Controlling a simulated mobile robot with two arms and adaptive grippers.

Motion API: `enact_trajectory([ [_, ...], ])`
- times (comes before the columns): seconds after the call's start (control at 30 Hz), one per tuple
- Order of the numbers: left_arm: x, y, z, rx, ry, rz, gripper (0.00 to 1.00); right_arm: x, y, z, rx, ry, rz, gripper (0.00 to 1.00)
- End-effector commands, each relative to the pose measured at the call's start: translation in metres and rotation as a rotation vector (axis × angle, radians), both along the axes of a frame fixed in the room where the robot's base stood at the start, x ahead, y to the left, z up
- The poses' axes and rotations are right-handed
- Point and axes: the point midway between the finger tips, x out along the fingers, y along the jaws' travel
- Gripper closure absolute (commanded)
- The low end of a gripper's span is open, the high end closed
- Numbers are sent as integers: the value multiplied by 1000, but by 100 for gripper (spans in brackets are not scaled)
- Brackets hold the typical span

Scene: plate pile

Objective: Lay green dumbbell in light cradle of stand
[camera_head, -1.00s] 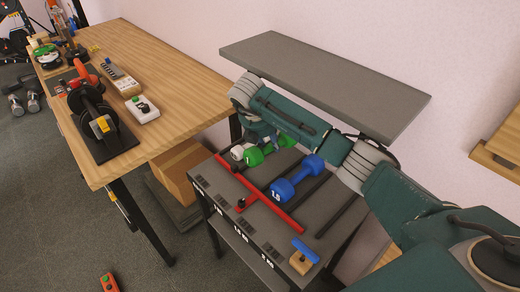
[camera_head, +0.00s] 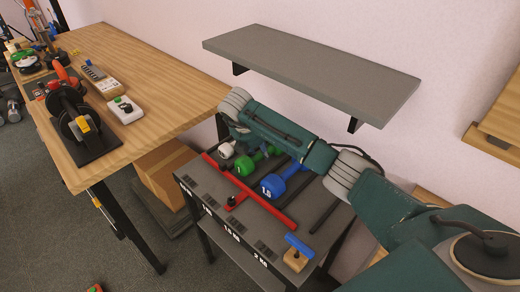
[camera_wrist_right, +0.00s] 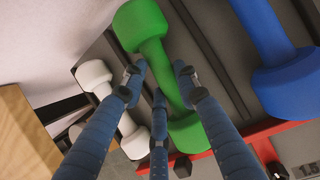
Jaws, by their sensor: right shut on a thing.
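The green dumbbell (camera_head: 243,167) lies between a white dumbbell (camera_head: 226,150) and a blue dumbbell (camera_head: 272,187) at the dark grey stand (camera_head: 208,190). My right gripper (camera_head: 247,143) is over it, partly hidden by my arm. In the right wrist view the fingers (camera_wrist_right: 160,82) close around the handle of the green dumbbell (camera_wrist_right: 142,27); its other head is at the red bar (camera_wrist_right: 210,155). The white dumbbell (camera_wrist_right: 98,78) is left of the fingers, the blue one (camera_wrist_right: 285,90) right. I cannot tell whether the green dumbbell touches its cradle. My left gripper is out of view.
A grey shelf (camera_head: 310,70) hangs on the wall above the stand. A wooden table (camera_head: 140,60) with tools stands at the left. A cardboard box (camera_head: 165,170) is beside the stand. A blue-handled wooden block (camera_head: 297,257) sits at the stand's front right corner.

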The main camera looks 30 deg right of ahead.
Motion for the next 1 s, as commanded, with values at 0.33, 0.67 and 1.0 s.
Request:
enact_trajectory([
  [0.33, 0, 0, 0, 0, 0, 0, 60, -3, 0, -3, 2, 8, -2, 51],
  [0.67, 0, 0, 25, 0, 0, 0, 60, -7, 9, 26, 2, 6, 0, 51],
  [1.0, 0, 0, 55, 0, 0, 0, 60, -17, 26, 66, 1, 7, 0, 51],
])
